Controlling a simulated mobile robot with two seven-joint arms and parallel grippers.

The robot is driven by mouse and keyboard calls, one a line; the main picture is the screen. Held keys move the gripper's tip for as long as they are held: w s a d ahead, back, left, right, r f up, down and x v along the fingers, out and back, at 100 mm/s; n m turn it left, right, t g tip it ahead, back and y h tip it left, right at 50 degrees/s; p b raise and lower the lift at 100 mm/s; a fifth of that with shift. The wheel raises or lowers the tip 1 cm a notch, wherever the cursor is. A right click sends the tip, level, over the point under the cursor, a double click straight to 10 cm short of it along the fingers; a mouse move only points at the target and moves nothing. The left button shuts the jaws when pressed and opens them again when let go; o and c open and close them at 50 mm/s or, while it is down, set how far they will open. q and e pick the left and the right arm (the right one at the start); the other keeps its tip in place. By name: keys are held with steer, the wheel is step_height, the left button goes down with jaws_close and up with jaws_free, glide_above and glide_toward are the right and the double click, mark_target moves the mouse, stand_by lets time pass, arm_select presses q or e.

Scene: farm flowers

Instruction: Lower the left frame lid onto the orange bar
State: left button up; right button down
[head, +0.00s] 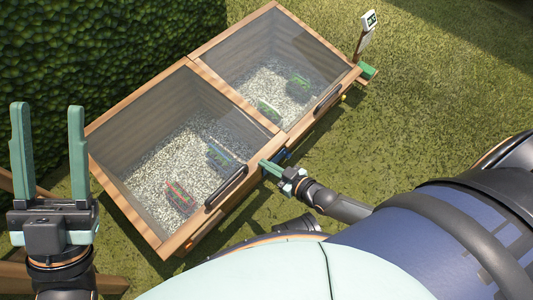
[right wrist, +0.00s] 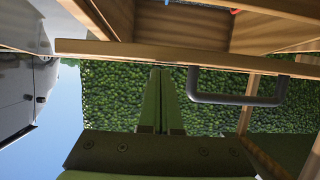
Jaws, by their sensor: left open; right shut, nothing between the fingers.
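The left frame lid (head: 205,201) is a glazed wooden frame with a dark handle (head: 226,187) on its front rail. In the right wrist view, its rail (right wrist: 130,52) and handle (right wrist: 238,99) show apart from the box wood, so the lid looks raised at the front. My right gripper (head: 270,167) is shut and empty at the right end of this rail; its closed fingers show in the right wrist view (right wrist: 160,75), ending close to the rail. My left gripper (head: 48,110) is open and empty, left of the box.
A second glazed lid (head: 318,118) with its own handle adjoins on the right. Gravel and several small planted trays lie under the glass. A dense hedge (head: 90,60) stands behind. A small sign (head: 369,20) stands at the far right corner. Open grass lies to the right.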

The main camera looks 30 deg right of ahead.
arm_select(q)
steer(key=shift+r, duration=0.25)
arm_select(e)
steer(key=shift+r, duration=0.15)
